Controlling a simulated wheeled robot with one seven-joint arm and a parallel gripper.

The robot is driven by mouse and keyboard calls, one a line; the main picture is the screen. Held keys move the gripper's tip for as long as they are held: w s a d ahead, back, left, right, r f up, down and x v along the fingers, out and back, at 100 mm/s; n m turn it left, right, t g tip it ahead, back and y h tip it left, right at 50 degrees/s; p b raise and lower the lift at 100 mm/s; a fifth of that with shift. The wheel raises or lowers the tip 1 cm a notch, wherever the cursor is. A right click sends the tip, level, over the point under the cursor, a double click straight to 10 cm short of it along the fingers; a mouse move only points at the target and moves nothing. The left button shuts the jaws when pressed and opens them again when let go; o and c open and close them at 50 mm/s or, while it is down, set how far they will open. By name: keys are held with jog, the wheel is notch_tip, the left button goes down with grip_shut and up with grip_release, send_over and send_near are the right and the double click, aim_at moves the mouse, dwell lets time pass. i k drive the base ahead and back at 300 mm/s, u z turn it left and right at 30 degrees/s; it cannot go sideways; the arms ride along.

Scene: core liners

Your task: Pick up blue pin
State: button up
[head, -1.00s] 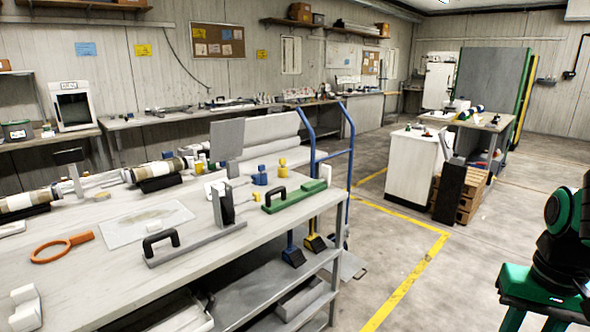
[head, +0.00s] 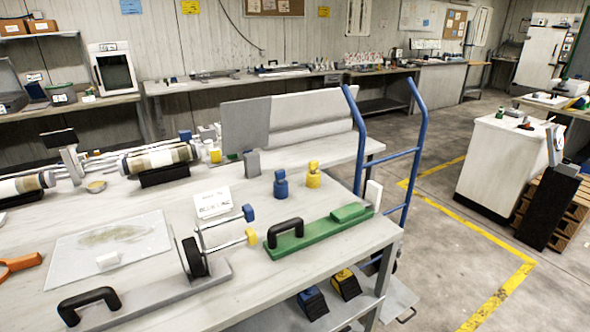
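A second blue part, a blue cap (head: 248,213), sits on the end of a thin rod above a yellow cap (head: 252,236) on another rod. I cannot tell for sure which blue part is the pin. My gripper is out of view.
A green fixture with a black handle (head: 320,232) lies in front of the pins. A grey base with a black handle (head: 160,300) lies at the front left. A grey upright plate (head: 245,125) stands behind. A blue ladder-like frame (head: 412,150) rises at the bench's right end.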

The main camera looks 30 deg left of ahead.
aim_at(279, 175)
jog(key=u, duration=0.45)
jog(key=i, duration=0.9)
jog(key=u, duration=0.85)
jog(key=i, duration=0.3)
jog(key=u, duration=0.25)
